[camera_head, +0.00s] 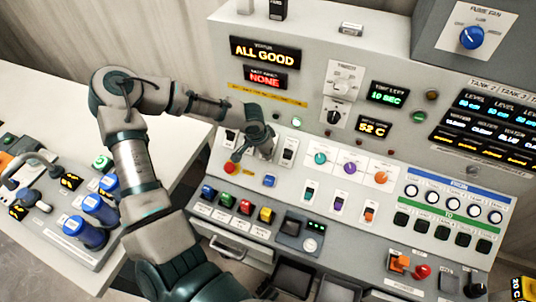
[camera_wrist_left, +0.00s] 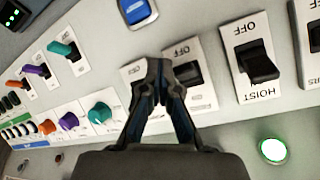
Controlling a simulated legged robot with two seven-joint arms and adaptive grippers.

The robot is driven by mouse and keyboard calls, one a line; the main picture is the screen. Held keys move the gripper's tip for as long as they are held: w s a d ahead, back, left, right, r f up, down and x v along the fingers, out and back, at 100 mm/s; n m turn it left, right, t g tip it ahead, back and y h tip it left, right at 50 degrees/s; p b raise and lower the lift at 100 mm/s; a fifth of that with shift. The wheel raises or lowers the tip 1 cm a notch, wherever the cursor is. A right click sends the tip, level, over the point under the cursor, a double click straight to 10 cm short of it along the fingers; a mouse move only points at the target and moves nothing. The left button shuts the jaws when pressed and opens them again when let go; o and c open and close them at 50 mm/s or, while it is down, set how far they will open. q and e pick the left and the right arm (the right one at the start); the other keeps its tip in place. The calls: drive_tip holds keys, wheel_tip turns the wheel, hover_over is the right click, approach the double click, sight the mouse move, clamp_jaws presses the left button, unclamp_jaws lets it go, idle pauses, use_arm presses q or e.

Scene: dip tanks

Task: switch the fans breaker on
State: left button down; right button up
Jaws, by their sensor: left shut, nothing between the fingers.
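My left gripper (camera_head: 266,154) reaches the sloped panel in the head view, over the row of breaker switches. In the left wrist view its fingers (camera_wrist_left: 155,72) are together and empty, in front of a partly hidden breaker plate. A breaker with a black rocker (camera_wrist_left: 188,75) and an OFF label is just right of the fingers; its name is not readable. The breaker marked HOIST (camera_wrist_left: 257,65) is further right. In the head view one breaker (camera_head: 289,152) shows right of the gripper. No fans label is readable. Whether the fingers touch the panel is unclear. My right gripper is not in view.
A lit green lamp (camera_wrist_left: 272,150) and a blue button (camera_wrist_left: 138,10) lie near the breakers. Teal, purple and orange knobs (camera_head: 350,168) are to the right in the head view. A red button (camera_head: 230,168) and coloured buttons (camera_head: 246,207) sit below the row.

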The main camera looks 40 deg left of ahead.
use_arm(q)
drive_tip(key=shift+w+a+f, duration=0.1)
drive_tip(key=shift+w+a, duration=0.05)
drive_tip(key=shift+a, duration=0.9)
drive_tip(key=shift+w+d, duration=0.1)
drive_tip(key=shift+w, duration=0.05)
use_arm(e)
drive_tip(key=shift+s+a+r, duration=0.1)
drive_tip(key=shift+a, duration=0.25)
use_arm(q)
drive_tip(key=shift+w+a, duration=0.25)
drive_tip(key=shift+a, duration=0.3)
drive_tip(key=shift+w+d+r, duration=0.2)
drive_tip(key=shift+w+r, duration=0.2)
drive_tip(key=shift+w, duration=0.25)
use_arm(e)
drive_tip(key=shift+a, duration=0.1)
use_arm(q)
drive_tip(key=shift+s+r, duration=0.1)
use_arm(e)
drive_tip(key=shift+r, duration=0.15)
